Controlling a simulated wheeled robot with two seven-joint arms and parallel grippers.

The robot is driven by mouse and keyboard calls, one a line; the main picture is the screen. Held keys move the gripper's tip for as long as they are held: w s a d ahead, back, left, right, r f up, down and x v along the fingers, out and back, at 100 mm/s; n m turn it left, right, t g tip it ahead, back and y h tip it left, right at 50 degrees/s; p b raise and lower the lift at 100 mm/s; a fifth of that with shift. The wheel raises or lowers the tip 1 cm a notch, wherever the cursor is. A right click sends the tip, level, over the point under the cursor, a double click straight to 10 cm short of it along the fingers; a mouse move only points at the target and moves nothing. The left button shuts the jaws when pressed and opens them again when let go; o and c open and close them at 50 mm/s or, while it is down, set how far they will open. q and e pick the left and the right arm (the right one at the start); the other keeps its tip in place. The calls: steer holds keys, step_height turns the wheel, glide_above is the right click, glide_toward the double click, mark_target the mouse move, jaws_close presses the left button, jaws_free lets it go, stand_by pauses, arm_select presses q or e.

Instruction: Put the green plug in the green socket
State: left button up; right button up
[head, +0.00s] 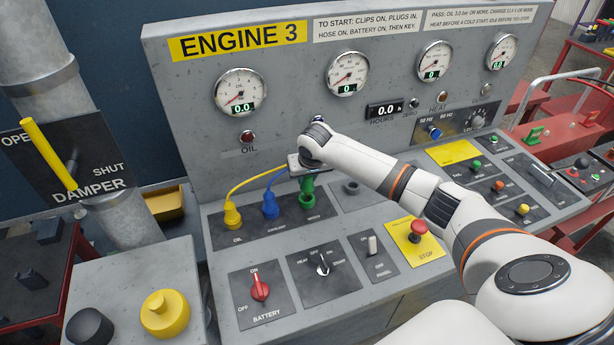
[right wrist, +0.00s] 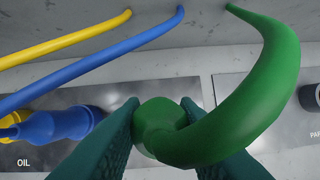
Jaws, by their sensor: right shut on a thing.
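My right gripper (head: 304,172) is shut on the green plug (head: 307,188) above the socket panel (head: 285,222). In the right wrist view the plug (right wrist: 157,118) sits between the two dark green fingers (right wrist: 165,125), and its thick green cable (right wrist: 270,80) curves up to the right. The plug points down at the third place in the row, right of the blue plug (head: 270,207). I cannot make out the green socket apart from the plug, nor tell whether the plug is seated. My left gripper is not in view.
A yellow plug (head: 232,216) and the blue plug stand in the panel to the left, their cables running up to the back. A dark round socket (head: 351,187) lies to the right. The red battery switch (head: 260,286) and red stop button (head: 418,229) are in front.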

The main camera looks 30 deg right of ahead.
mark_target(307, 185)
steer(key=shift+f+b, duration=0.3)
steer(key=shift+f, duration=0.35)
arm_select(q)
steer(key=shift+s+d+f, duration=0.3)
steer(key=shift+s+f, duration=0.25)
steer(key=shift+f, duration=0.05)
arm_select(e)
steer(key=shift+w+f, duration=0.1)
steer(key=shift+f, duration=1.1)
steer(key=o, duration=1.1)
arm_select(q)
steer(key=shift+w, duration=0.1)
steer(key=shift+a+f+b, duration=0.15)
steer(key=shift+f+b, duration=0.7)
arm_select(e)
steer(key=v, duration=1.2)
steer(key=shift+r, duration=0.1)
